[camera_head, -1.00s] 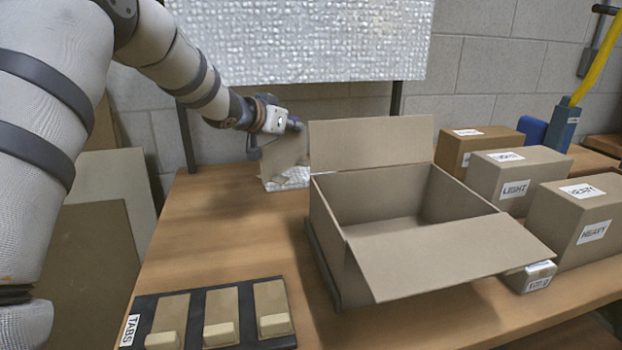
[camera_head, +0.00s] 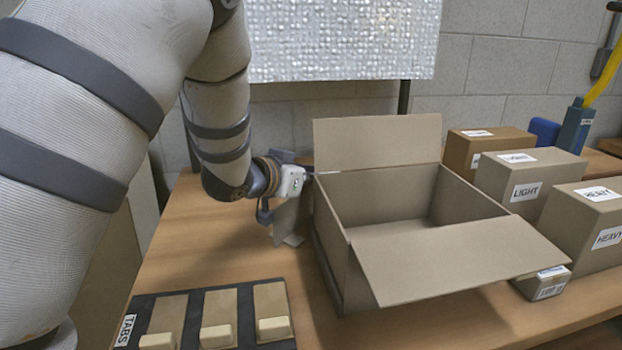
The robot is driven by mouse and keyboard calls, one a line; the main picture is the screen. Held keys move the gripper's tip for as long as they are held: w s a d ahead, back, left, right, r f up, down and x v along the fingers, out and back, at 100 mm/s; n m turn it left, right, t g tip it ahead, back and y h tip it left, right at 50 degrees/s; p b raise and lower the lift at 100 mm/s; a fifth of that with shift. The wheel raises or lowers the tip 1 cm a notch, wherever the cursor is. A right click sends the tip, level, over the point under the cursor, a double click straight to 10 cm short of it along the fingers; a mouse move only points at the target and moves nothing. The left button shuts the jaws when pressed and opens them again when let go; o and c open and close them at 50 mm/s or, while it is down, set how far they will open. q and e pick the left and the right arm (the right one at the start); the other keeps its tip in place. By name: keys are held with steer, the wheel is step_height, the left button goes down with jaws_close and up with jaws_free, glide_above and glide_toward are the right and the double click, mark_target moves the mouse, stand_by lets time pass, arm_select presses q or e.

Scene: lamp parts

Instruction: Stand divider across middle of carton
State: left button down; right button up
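The open cardboard carton (camera_head: 395,268) stands on the table with its far flap up and its near flap folded outward. The part of its inside that I can see is empty. My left gripper (camera_head: 288,205) is just outside the carton's left wall, near the far left corner. A thin tan cardboard piece, which looks like the divider (camera_head: 287,222), hangs below the gripper and has moved with it, so the gripper appears shut on it. The finger contact is hidden. The piece's lower end is near the table; I cannot tell whether they touch. My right gripper is not in view.
A black tray (camera_head: 192,296) marked TABS lies at the front left with tan blocks. Labelled boxes, LIGHT (camera_head: 523,190) and HEAVY (camera_head: 590,228), stand to the right. A small labelled box (camera_head: 545,285) is under the near flap. Bare table (camera_head: 220,240) lies left of the carton.

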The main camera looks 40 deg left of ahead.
arm_select(q)
steer(key=c, duration=2.1)
jaws_free()
